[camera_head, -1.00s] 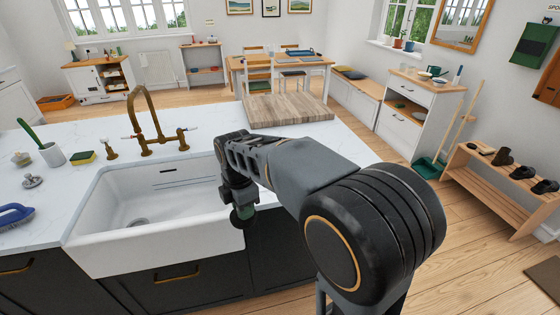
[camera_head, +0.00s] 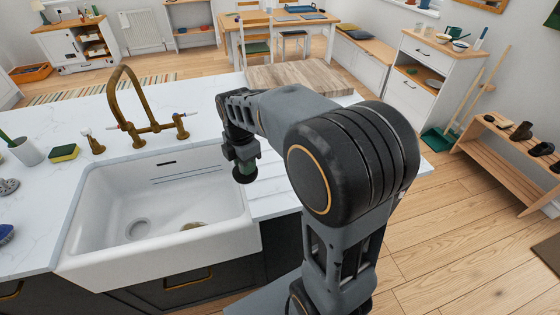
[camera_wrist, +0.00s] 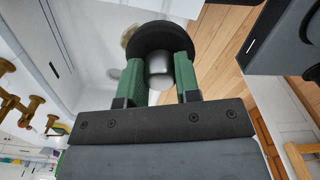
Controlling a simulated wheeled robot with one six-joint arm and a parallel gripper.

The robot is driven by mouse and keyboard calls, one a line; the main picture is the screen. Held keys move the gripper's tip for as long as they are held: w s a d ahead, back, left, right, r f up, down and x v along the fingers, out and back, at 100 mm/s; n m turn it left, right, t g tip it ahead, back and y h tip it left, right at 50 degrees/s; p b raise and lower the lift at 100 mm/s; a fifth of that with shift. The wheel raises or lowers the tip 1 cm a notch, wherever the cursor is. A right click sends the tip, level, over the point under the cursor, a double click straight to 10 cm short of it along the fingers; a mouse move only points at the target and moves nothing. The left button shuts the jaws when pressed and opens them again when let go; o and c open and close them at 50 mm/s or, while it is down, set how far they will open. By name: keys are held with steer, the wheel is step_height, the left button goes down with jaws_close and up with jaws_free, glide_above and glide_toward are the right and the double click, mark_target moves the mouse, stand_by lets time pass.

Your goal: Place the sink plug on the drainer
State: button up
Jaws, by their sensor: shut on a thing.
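The sink plug (camera_wrist: 160,38) is a black disc with a silver knob. In the wrist view the green fingers of my gripper (camera_wrist: 160,70) are shut on the knob. In the head view my gripper (camera_head: 243,163) points down over the right end of the white sink (camera_head: 95,205), with the dark plug (camera_head: 243,178) below it. The drainer (camera_head: 276,200), a grooved strip of white worktop, lies just right of the sink. My arm hides part of it. I cannot tell the plug's exact height above the worktop.
A brass tap (camera_head: 140,105) arches behind the sink. A sponge (camera_head: 64,152) and a white pot (camera_head: 27,151) stand to its left. A brass-coloured thing (camera_head: 193,226) lies in the basin. A wooden board (camera_head: 302,76) lies behind my arm.

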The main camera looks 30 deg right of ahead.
steer(key=w+d+f, duration=0.1)
steer(key=d+f, duration=0.1)
steer(key=d, duration=0.1)
steer(key=w+d+f+p, duration=0.1)
steer(key=d+f, duration=0.2)
steer(key=d+f+p, duration=0.1)
steer(key=d+f, duration=0.1)
steer(key=d, duration=0.2)
steer(key=shift+w+f, duration=0.4)
steer(key=f, duration=0.3)
steer(key=shift+w+d+p, duration=0.1)
steer(key=shift+d+p, duration=0.25)
steer(key=shift+f, duration=0.35)
steer(key=shift+f, duration=0.2)
steer(key=o, duration=0.9)
